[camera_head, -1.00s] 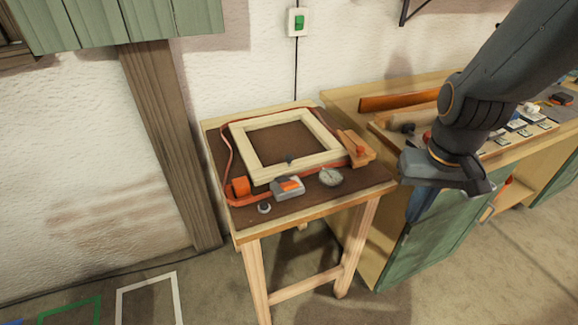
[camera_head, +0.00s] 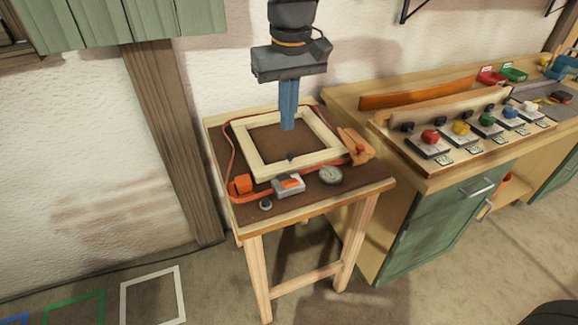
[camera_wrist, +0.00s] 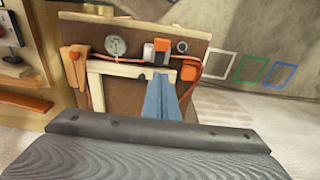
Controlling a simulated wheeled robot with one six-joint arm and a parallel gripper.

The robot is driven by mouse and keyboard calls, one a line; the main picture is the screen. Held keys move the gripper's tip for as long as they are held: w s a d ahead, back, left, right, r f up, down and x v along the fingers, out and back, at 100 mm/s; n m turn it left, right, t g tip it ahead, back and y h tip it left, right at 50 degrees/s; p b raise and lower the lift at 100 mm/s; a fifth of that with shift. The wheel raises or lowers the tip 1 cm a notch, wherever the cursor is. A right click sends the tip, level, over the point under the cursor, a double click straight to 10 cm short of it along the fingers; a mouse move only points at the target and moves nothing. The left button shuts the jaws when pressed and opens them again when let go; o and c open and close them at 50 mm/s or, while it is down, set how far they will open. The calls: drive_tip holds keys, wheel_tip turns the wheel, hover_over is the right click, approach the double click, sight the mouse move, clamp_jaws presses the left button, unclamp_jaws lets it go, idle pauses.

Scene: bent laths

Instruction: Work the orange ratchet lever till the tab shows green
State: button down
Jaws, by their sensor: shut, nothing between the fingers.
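The ratchet (camera_head: 289,187) is a small grey body with an orange lever (camera_head: 291,183) near the front edge of the small table (camera_head: 330,198). An orange strap (camera_head: 229,152) runs from it around a pale wooden frame (camera_head: 252,156). A round dial (camera_head: 330,174) lies right of the ratchet. My gripper (camera_head: 287,128) is shut and empty, its blue fingers pointing down over the frame, behind the ratchet. In the wrist view the fingers (camera_wrist: 160,100) partly cover the frame, and the orange lever (camera_wrist: 161,52) shows beyond them. I cannot make out a tab or its colour.
An orange block (camera_head: 241,185) and a small round knob (camera_head: 265,204) lie at the table's front left. A wooden clamp piece (camera_head: 356,146) stands at the right. A bench (camera_head: 455,177) with a row of coloured knobs stands to the right. A white wall is behind.

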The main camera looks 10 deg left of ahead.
drive_tip(key=p, duration=0.2)
hover_over(288, 180)
drive_tip(key=w, duration=0.1)
drive_tip(key=f, duration=0.9)
drive_tip(key=shift+w+a, duration=0.1)
drive_tip(key=shift+a, duration=0.15)
drive_tip(key=f, duration=0.1)
drive_tip(key=f+p, duration=0.1)
drive_tip(key=s+f, duration=0.1)
drive_tip(key=shift+d+f+p, duration=0.15)
drive_tip(key=shift+d+p, duration=0.15)
drive_tip(key=shift+p, duration=0.05)
drive_tip(key=shift+s+d+f, duration=0.15)
drive_tip(key=shift+s+f, duration=0.05)
drive_tip(key=shift+f, duration=0.45)
